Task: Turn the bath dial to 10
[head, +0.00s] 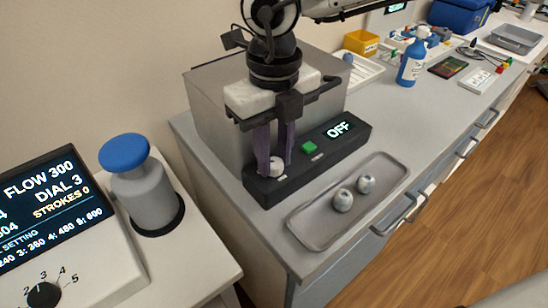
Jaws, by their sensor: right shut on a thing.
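The bath is a grey metal box (215,97) on the bench, with a black control panel (262,190) along its front. The panel has a white dial (277,168) at its left end, a green button (309,147) and a display (338,130) reading OFF. My right gripper (275,160) reaches down from above and is shut on the white dial. Its purplish fingers partly cover the dial, and I cannot read a dial setting. My left gripper is not in view.
A grey tray (310,236) with two small round pieces lies in front of the panel. A blue-capped grey container (148,195) and a device with a FLOW 300, DIAL 3 screen (40,205) stand at left. A blue bottle (411,62) stands farther back.

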